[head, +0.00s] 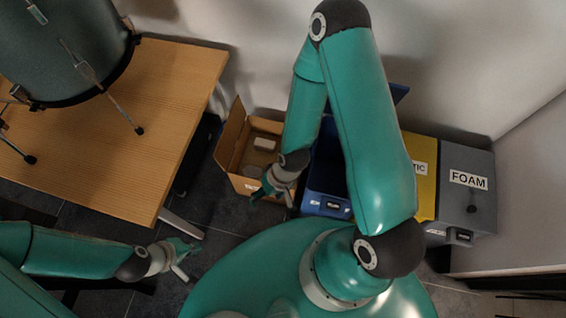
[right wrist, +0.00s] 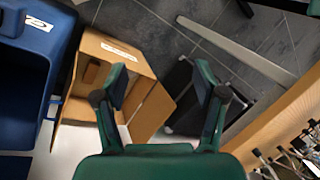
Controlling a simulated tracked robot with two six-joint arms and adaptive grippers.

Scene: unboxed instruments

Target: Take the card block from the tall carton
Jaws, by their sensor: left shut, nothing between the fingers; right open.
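The open brown carton (head: 231,133) stands on the floor right of the wooden table. In the right wrist view the carton (right wrist: 143,68) is left of centre, with a small brown block (right wrist: 91,72) inside; I cannot tell whether this is the pale one. My right gripper (head: 273,188) is open and empty above the carton's near right side; its fingers (right wrist: 163,82) spread apart in the wrist view. My left gripper (head: 182,262) is shut and empty, low beside the table's near corner.
A blue bin (head: 325,180) stands right of the carton, mostly behind my right arm. A yellow bin (head: 424,180) and a grey bin labelled FOAM (head: 466,205) stand further right. A drum (head: 65,45) stands on the wooden table (head: 150,130). A wall is behind the bins.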

